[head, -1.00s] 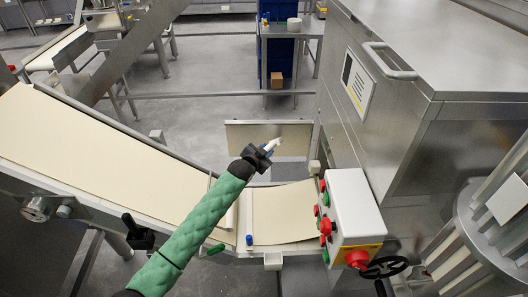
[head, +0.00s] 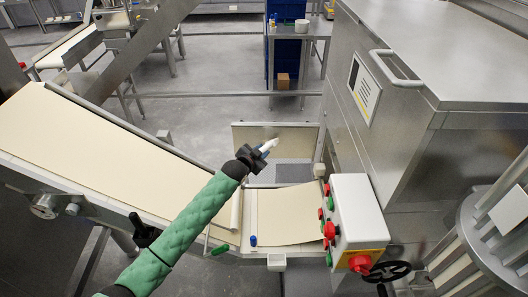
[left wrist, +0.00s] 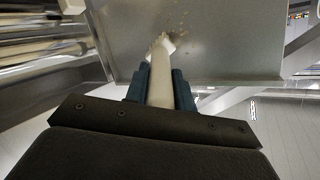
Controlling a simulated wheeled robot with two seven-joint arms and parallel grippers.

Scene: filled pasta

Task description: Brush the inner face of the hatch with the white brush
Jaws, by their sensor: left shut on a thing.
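The hatch (head: 299,139) is a grey metal panel standing open beyond the belt in the head view. It fills the upper middle of the left wrist view (left wrist: 228,45), with small brownish specks on its face near the brush. My left gripper (head: 252,156) is shut on the white brush (head: 268,145), whose handle runs between the fingers in the left wrist view (left wrist: 160,85). The brush head is at the hatch's face; I cannot tell if it touches. My right gripper is not in view.
A pale dough sheet (head: 100,140) lies on the sloping conveyor under my left arm. A white control box (head: 352,215) with red and green buttons and a black handwheel (head: 388,271) stand to the right. A large steel machine (head: 430,60) bounds the right side.

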